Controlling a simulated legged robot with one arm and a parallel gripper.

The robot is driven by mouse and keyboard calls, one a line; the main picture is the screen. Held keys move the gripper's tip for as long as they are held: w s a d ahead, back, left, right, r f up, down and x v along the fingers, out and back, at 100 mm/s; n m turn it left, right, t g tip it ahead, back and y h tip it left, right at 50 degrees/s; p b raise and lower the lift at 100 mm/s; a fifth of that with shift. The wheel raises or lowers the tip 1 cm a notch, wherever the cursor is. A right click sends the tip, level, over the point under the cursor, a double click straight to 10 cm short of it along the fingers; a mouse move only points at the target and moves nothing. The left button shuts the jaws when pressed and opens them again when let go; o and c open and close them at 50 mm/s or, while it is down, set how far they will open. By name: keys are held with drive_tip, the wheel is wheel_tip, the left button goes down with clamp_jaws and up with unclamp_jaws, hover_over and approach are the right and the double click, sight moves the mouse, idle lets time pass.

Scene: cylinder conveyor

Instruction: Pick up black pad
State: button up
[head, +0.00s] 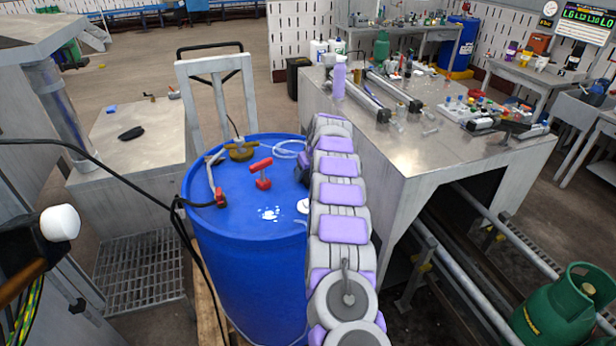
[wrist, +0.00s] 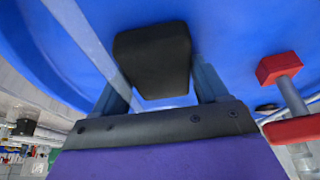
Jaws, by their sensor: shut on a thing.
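The black pad (wrist: 153,57) shows in the wrist view as a dark block with rounded corners. It sits between the two grey-blue fingers of my gripper (wrist: 163,82), which is shut on it. Behind the pad is the blue drum top, also seen in the head view as the lid of a blue drum (head: 245,250). The gap between pad and lid cannot be judged. In the head view my arm hides most of my gripper (head: 302,172) and the pad.
A red-handled valve (head: 262,174) stands on the lid, close to the right of my gripper in the wrist view (wrist: 285,95). A brass fitting (head: 240,150) and hoses are also there. A metal table (head: 420,150) stands right; another (head: 125,165) at left holds a flat black item (head: 131,133).

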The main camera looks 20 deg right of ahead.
sight(307, 175)
drive_tip(key=c, duration=0.4)
drive_tip(key=shift+r, duration=0.15)
wheel_tip(307, 175, up, 4)
drive_tip(key=shift+d+f+p, duration=0.1)
drive_tip(key=shift+d+p, duration=0.05)
drive_tip(key=shift+p, duration=0.35)
drive_tip(key=shift+s, duration=0.6)
drive_tip(key=shift+s+a, duration=0.4)
drive_tip(key=shift+s, duration=0.3)
drive_tip(key=shift+s+a+r+p, duration=0.15)
drive_tip(key=shift+s+a, duration=0.05)
drive_tip(key=shift+s, duration=0.9)
drive_tip(key=shift+s+a+r+p, duration=0.2)
drive_tip(key=shift+s, duration=0.95)
drive_tip(key=shift+s+a+r+p, duration=0.15)
drive_tip(key=shift+s+a, duration=0.05)
drive_tip(key=shift+s, duration=0.9)
drive_tip(key=shift+s+a+r+p, duration=0.1)
drive_tip(key=shift+s+a, duration=0.1)
drive_tip(key=shift+s, duration=0.85)
drive_tip(key=shift+s+a+r+p, duration=0.15)
drive_tip(key=shift+s+a, duration=0.1)
drive_tip(key=shift+s, duration=0.85)
drive_tip(key=shift+s+a+f+p, duration=0.1)
drive_tip(key=shift+s+a, duration=0.1)
drive_tip(key=shift+s, duration=0.85)
